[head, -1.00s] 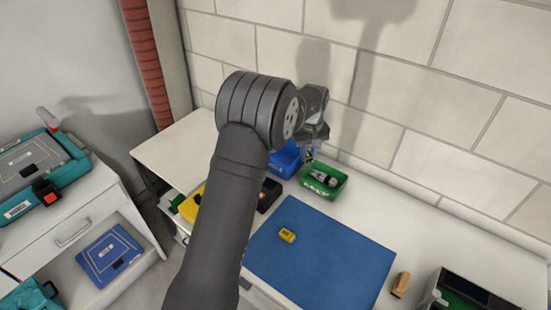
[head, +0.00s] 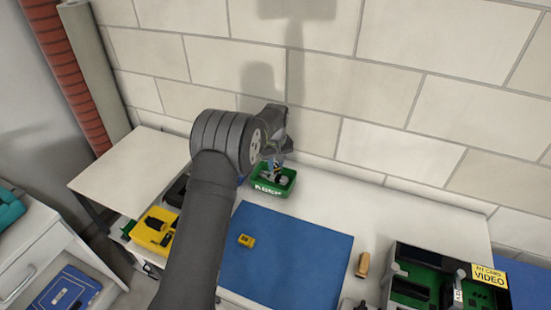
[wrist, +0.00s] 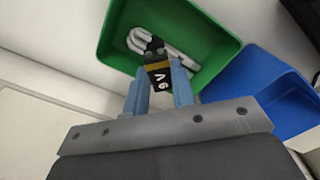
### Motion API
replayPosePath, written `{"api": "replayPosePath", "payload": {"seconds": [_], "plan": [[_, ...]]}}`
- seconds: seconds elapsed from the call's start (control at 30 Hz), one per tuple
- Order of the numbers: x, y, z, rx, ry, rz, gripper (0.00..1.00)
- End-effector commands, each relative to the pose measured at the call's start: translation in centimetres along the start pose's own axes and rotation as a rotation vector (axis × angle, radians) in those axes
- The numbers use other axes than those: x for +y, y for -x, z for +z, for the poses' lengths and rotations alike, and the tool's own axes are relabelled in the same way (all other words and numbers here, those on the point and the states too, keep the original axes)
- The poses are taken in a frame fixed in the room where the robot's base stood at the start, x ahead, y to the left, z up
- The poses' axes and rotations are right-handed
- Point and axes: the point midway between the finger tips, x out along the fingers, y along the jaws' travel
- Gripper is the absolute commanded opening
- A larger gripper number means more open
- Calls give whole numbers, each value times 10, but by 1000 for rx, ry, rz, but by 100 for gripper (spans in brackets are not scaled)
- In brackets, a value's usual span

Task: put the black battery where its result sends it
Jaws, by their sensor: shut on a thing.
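My gripper (wrist: 162,98) is shut on the black battery (wrist: 157,75), a small black block with a yellow band and a "9V" mark. In the wrist view the battery is in front of the green bin (wrist: 117,25), with the bin's inside behind it. In the head view the gripper (head: 273,156) is over the green bin (head: 271,190) by the wall, and the battery there is small and partly hidden. I cannot tell how high it is above the bin. A grey, curved thing (wrist: 178,50) lies in the green bin.
A blue bin (wrist: 262,92) stands beside the green one in the wrist view. A blue mat (head: 295,255) with a yellow device (head: 246,241) lies in front. A yellow bin (head: 153,231) is at left, and a board marked "VIDEO" (head: 489,275) is at right.

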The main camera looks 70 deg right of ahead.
Motion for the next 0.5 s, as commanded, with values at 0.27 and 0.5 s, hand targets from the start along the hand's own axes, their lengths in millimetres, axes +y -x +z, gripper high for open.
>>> {"api": "replayPosePath", "payload": {"seconds": [0.27,0.5], "plan": [[0,-6,0,1,0,0,1],[0,-6,0,0,0,0,49]]}}
